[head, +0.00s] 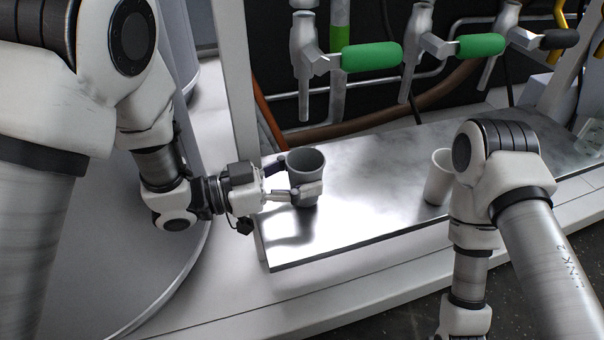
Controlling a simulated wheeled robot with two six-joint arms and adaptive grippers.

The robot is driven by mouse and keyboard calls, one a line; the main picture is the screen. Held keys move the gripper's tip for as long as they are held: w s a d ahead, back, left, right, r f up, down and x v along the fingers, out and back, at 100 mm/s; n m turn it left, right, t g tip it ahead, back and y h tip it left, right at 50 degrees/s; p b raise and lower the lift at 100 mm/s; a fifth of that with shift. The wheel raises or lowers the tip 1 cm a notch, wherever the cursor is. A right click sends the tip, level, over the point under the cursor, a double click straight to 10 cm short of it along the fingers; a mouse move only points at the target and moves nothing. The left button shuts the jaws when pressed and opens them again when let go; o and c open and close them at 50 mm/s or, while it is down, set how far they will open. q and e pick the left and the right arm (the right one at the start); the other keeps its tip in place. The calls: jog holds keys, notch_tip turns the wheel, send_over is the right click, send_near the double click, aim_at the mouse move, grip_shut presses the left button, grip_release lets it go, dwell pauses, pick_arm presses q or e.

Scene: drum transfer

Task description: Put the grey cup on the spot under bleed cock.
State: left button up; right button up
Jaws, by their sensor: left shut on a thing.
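The grey cup (305,163) is upright over the left end of the metal plate (365,225). My left gripper (295,182) is shut on the grey cup, with its fingers around the cup's sides from the left. I cannot tell whether the cup's base touches the plate. Above and behind the cup, a cock with a green handle (372,57) has its spout pointing down. A second green-handled cock (480,45) and a black-handled one (559,39) stand to its right. No label shows which is the bleed cock. My right gripper is out of view.
A white cup (438,178) stands on the plate at the right, partly hidden by my right arm. The plate between the two cups is clear. A brown hose (340,133) and pipes run behind the plate.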

pick_arm(q)
jog(key=shift+f, duration=0.55)
dwell(0.4)
jog(key=o, duration=1)
